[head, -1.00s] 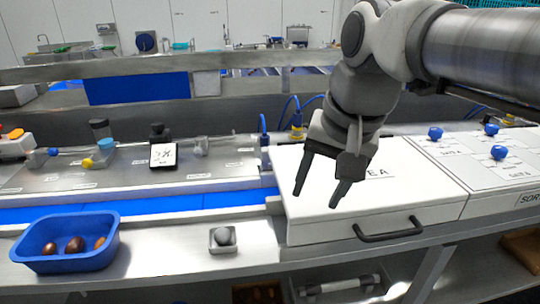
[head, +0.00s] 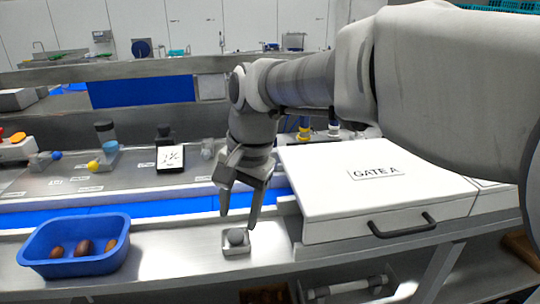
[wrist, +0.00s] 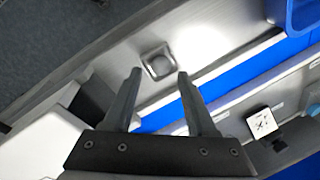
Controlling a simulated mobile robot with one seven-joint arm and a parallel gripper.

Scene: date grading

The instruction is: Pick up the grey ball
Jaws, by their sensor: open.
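The grey ball (head: 236,237) sits in a small square metal holder (head: 237,250) on the steel counter, left of the white GATE A box. My gripper (head: 238,222) is open and empty, pointing down just above the ball in the head view. In the wrist view, the ball (wrist: 159,66) rests in its holder beyond and between the two fingertips (wrist: 158,74). The fingers do not appear to touch it.
A blue tray (head: 25,254) with several brown dates stands on the counter to the left. The white box (head: 400,200) with a black handle (head: 402,226) is close on the right. A blue belt (head: 160,208) runs behind. The counter between tray and holder is clear.

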